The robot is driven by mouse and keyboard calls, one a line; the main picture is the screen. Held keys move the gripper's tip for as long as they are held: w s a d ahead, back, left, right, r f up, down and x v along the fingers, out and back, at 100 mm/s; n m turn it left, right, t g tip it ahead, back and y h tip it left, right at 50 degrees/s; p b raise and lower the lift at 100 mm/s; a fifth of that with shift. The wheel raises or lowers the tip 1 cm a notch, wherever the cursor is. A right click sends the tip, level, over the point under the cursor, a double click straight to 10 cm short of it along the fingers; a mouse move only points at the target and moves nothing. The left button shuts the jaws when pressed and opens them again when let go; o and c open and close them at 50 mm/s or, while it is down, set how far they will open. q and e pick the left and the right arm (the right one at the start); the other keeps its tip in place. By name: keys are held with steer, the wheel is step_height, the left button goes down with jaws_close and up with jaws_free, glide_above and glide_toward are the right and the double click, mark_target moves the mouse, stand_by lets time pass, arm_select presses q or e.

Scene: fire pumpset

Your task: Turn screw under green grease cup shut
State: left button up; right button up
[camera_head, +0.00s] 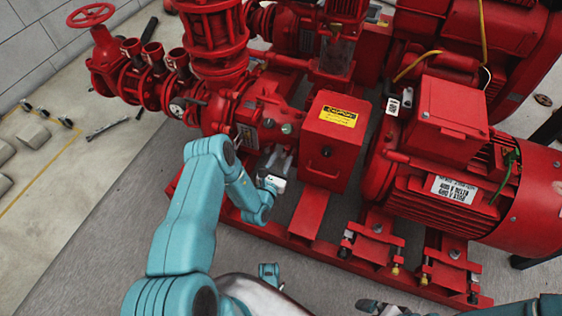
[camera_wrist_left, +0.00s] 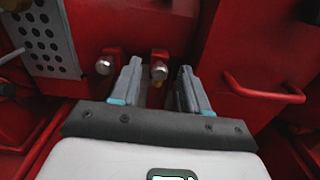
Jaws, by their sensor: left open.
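My left gripper (camera_head: 280,163) is at the red pump's bearing housing, just left of the red box with the yellow label. In the left wrist view, the left gripper (camera_wrist_left: 160,85) is open, with its two fingers pointing at the housing. A small round-headed screw (camera_wrist_left: 159,72) with a brass-coloured part below it shows between the fingertips, on a red lug. I cannot tell whether the fingers touch it. A second silver screw head (camera_wrist_left: 104,67) is left of the fingers. A small grey-green cup (camera_head: 287,128) sits on the housing above the gripper; its colour is hard to tell.
The red guard box (camera_head: 333,140) stands close to the right of the gripper, with a handle (camera_wrist_left: 262,90) on its face. A perforated grey plate (camera_wrist_left: 42,40) is at the left. The red motor (camera_head: 470,180) is farther right. Part of my right arm (camera_head: 545,306) shows at the bottom right.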

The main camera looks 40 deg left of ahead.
arm_select(q)
jaws_close()
steer(key=shift+m, duration=0.3)
steer(key=m+p, duration=0.1)
steer(key=m, duration=0.2)
steer(key=shift+m, duration=0.3)
steer(key=m+p, duration=0.2)
steer(key=m, duration=0.3)
steer(key=m+p, duration=0.1)
steer(key=m, duration=0.4)
steer(key=shift+m+p, duration=0.3)
steer(key=shift+m, duration=0.1)
steer(key=m+p, duration=0.1)
steer(key=m, duration=0.4)
steer(key=shift+f, duration=0.15)
steer(key=shift+m, duration=0.3)
